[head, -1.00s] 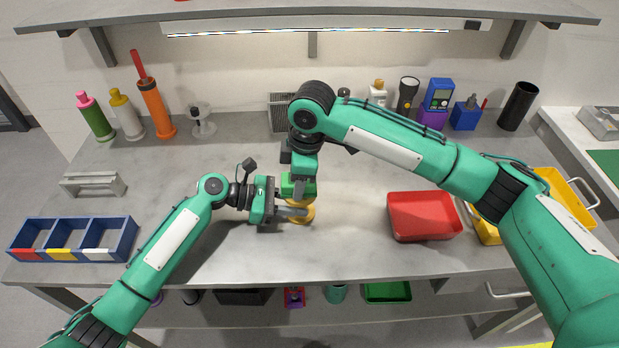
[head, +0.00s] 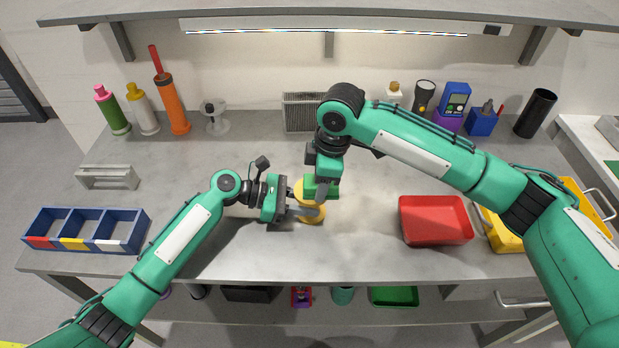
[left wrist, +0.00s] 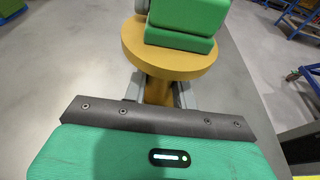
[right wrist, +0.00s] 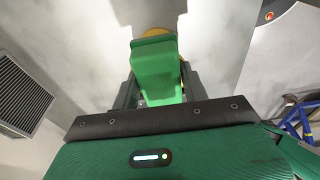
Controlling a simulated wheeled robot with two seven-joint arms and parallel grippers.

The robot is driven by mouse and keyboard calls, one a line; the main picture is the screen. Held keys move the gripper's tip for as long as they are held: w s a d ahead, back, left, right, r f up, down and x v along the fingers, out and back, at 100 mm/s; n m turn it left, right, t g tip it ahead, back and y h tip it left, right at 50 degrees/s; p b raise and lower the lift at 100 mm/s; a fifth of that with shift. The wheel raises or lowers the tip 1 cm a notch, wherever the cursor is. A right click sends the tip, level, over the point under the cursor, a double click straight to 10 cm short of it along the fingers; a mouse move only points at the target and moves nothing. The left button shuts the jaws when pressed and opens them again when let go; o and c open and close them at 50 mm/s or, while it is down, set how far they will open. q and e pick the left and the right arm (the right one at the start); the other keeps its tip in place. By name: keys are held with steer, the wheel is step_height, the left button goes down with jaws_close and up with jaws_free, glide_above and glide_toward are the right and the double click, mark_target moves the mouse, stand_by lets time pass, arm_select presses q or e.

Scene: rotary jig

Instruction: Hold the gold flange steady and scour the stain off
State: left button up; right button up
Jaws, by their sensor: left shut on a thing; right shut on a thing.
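The gold flange (head: 306,192) stands upright on the grey bench, a wide disc on a narrower stem. My left gripper (head: 293,208) is shut on the stem from the left, below the disc. In the left wrist view the stem (left wrist: 157,90) sits between the fingers under the disc (left wrist: 135,45). My right gripper (head: 325,178) points down, shut on a green scouring pad (head: 321,191). The pad also shows in the left wrist view (left wrist: 180,45), on the disc's top, and in the right wrist view (right wrist: 158,72). I see no stain; the pad covers part of the disc.
A red tray (head: 404,232) stands to the right, with a yellow tray (head: 507,238) beyond it. A blue three-part bin (head: 128,243) is at the left. Bottles and tools line the back. The bench around the flange is clear.

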steer(key=shift+s+d, duration=0.2)
steer(key=shift+d, duration=0.6)
steer(key=shift+a+r, duration=0.1)
steer(key=shift+r, duration=4)
arm_select(q)
steer(key=o, duration=0.8)
steer(key=shift+o, duration=0.2)
steer(key=v, duration=1.1)
steer(key=shift+a+r, duration=0.2)
steer(key=shift+a, duration=0.3)
